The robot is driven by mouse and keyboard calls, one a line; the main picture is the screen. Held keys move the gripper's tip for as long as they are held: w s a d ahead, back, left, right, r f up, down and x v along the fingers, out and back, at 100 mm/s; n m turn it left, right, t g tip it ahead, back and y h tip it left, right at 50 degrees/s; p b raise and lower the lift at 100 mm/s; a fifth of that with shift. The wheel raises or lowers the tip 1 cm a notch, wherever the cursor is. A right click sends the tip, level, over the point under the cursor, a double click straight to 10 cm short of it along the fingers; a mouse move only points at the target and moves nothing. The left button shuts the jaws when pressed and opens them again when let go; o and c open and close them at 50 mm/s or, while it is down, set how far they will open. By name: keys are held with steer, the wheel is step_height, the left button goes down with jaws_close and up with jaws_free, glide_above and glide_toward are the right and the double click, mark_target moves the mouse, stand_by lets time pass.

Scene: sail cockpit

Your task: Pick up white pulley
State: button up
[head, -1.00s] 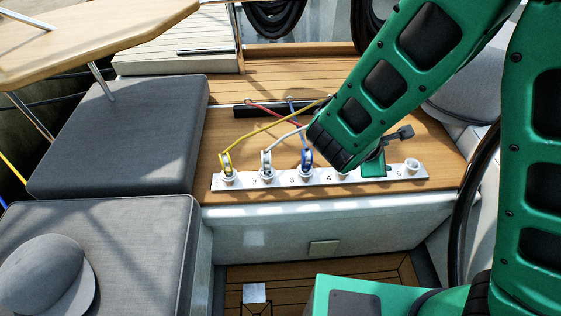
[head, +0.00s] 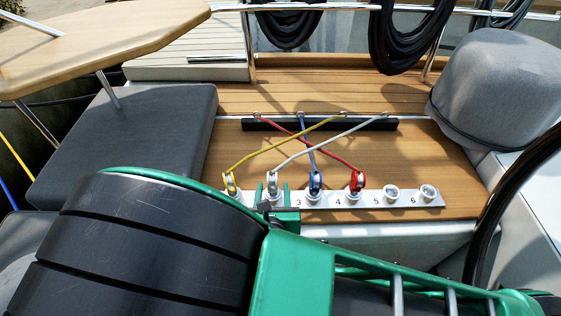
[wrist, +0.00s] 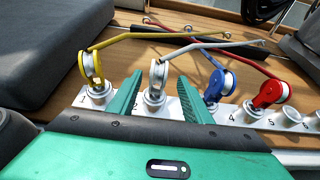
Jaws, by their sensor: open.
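The white pulley (wrist: 158,73) stands upright on its socket at position 2 of the white numbered strip, with a white rope running from it to the back right. It also shows in the head view (head: 272,182). My gripper (wrist: 157,88) is open, with one green finger on each side of the white pulley and its base. I cannot tell whether either finger touches it. In the head view my gripper (head: 272,193) is partly hidden behind my arm.
The yellow pulley (wrist: 91,68) stands close on the left, the blue pulley (wrist: 218,84) close on the right, and the red pulley (wrist: 270,92) beyond. Sockets 5 (head: 391,192) and 6 (head: 428,192) are empty. Ropes cross behind, up to a black rail (head: 375,124). A grey cushion (head: 140,130) lies left.

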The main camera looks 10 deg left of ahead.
mark_target(273, 184)
steer(key=x, duration=0.4)
steer(key=shift+w+f, duration=0.1)
steer(key=shift+w, duration=0.25)
steer(key=shift+f+x, duration=0.2)
steer(key=shift+x, duration=2.6)
steer(key=shift+s+a, duration=0.15)
jaws_close()
